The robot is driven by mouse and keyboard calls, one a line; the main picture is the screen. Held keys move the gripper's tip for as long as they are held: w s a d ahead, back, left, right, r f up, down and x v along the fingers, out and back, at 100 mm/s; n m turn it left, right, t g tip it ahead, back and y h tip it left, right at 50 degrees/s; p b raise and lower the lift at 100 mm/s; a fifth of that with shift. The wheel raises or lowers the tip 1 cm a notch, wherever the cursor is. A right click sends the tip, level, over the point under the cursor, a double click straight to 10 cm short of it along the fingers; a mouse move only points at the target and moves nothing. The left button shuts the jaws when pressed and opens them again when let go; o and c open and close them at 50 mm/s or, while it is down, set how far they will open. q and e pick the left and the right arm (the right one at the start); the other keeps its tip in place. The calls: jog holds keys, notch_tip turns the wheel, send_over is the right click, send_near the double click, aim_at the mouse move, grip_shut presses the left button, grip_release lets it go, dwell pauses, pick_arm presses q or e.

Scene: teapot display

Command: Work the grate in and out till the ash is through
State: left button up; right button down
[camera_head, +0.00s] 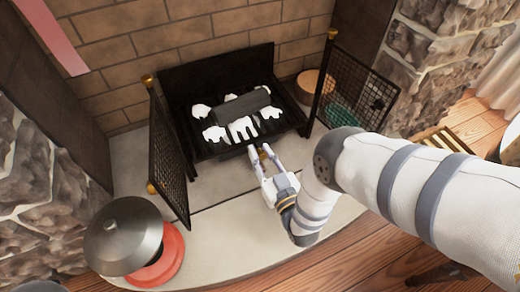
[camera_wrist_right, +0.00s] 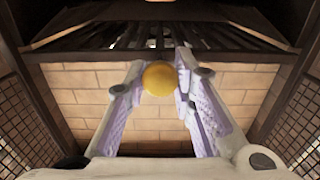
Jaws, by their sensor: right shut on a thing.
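The black grate (camera_head: 180,92) sits in the brick fireplace, with a dark log (camera_head: 240,106) and several white lumps (camera_head: 242,128) on it that look like ash. My right gripper (camera_head: 259,156) is at the grate's front edge, shut on a round brass knob. The brass knob (camera_wrist_right: 158,78) shows between the two fingers (camera_wrist_right: 160,85) in the right wrist view, with the dark grate bars (camera_wrist_right: 125,36) behind it. What lies under the grate is hidden. My left gripper is not in view.
Mesh screen panels stand open to the left (camera_head: 170,150) and right (camera_head: 345,85) of the grate. A grey domed lid (camera_head: 124,235) and a red round piece (camera_head: 172,250) are at the lower left. A round wooden piece (camera_head: 312,82) stands behind the right panel. The pale hearth (camera_head: 225,215) in front is mostly clear.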

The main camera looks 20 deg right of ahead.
jog(key=shift+s, duration=1)
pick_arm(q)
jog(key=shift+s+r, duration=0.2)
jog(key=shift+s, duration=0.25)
pick_arm(e)
jog(key=shift+f, duration=0.1)
jog(key=c, duration=1.4)
grip_release()
jog(key=shift+o, duration=0.2)
